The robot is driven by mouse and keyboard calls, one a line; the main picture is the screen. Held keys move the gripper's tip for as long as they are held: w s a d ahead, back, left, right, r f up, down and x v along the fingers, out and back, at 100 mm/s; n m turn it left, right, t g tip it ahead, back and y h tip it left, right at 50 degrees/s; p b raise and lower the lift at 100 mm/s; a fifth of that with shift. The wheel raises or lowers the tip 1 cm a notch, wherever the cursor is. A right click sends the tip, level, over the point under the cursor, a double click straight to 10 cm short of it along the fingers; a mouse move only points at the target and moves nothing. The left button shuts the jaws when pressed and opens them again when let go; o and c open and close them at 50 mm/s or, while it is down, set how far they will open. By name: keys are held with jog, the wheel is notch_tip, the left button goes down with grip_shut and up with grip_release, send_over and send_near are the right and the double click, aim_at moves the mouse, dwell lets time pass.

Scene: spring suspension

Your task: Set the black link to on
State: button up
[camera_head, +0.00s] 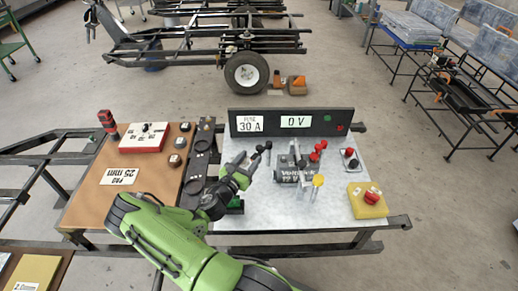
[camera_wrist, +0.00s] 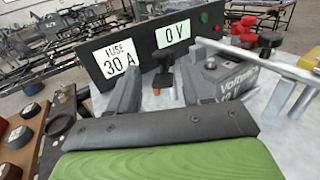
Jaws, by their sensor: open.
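A small black part with a dark knob, which looks like the black link (camera_wrist: 164,62), stands upright on the pale table top in front of the display panel. In the head view two dark knobs (camera_head: 267,145) show at this spot, just beyond my gripper (camera_head: 246,163). In the wrist view my gripper (camera_wrist: 160,92) is open, with one finger on each side of the black part's line and nothing held. The black part lies a little beyond the fingertips, and I see no contact. Its lower end is partly hidden. The panel (camera_head: 345,122) reads "0 V" and "FUSE 30 A".
A grey 12 V battery box (camera_head: 285,175) with metal bars stands close right of my gripper. Red knobs (camera_head: 317,150) and a yellow box with a red button (camera_head: 368,200) are further right. A brown board (camera_head: 90,190) lies left.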

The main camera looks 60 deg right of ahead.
aim_at(258, 149)
jog(key=d, duration=0.5)
jog(key=d+b, duration=0.1)
jog(key=d, duration=0.1)
jog(key=shift+s+d, duration=0.2)
jog(key=shift+s, duration=0.05)
grip_shut()
